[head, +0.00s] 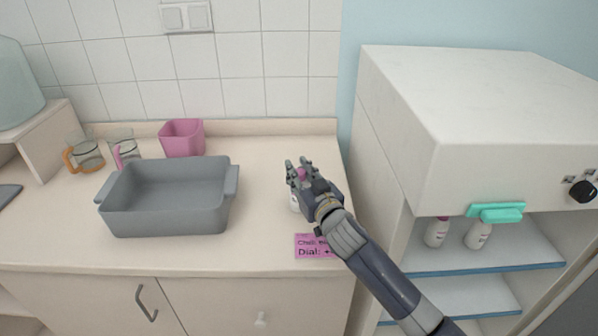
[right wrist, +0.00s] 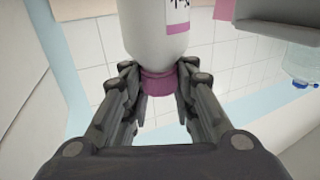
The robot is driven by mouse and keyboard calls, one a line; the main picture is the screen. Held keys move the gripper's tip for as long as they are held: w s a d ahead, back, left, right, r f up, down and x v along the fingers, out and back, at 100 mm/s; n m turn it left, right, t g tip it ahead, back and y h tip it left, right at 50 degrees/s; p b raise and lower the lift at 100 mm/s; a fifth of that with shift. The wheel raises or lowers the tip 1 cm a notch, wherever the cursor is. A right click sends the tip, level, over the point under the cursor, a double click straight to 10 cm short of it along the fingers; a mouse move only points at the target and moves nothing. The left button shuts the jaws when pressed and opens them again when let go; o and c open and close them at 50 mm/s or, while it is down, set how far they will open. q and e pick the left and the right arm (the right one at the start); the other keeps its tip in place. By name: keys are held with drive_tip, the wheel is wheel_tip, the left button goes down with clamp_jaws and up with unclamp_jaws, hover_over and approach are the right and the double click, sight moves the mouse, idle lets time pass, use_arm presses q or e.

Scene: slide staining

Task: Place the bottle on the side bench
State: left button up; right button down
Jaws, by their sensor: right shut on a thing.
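My right gripper (head: 299,170) is over the right end of the side bench (head: 265,228). It is shut on the pink cap of a white bottle (head: 295,203), which is mostly hidden behind the gripper in the head view. In the right wrist view the bottle (right wrist: 156,30) has a white body with a label, and its pink cap sits between the fingers (right wrist: 158,88). The bottle is at or just above the bench top; I cannot tell if its base touches. My left gripper is not in view.
A grey basin (head: 165,222) stands left of the gripper. A pink container (head: 183,139) and two glass mugs (head: 124,150) are behind it. A pink note (head: 315,246) lies at the bench front. A white cabinet at right holds two bottles (head: 437,232) on a shelf (head: 490,250).

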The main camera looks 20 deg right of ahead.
drive_tip(key=c, duration=1.3)
unclamp_jaws()
drive_tip(key=shift+f, duration=0.1)
drive_tip(key=shift+s, duration=0.1)
drive_tip(key=s, duration=0.4)
drive_tip(key=s+d+b, duration=0.1)
drive_tip(key=s, duration=0.6)
drive_tip(key=shift+s+d, duration=0.2)
drive_tip(key=shift+s, duration=0.2)
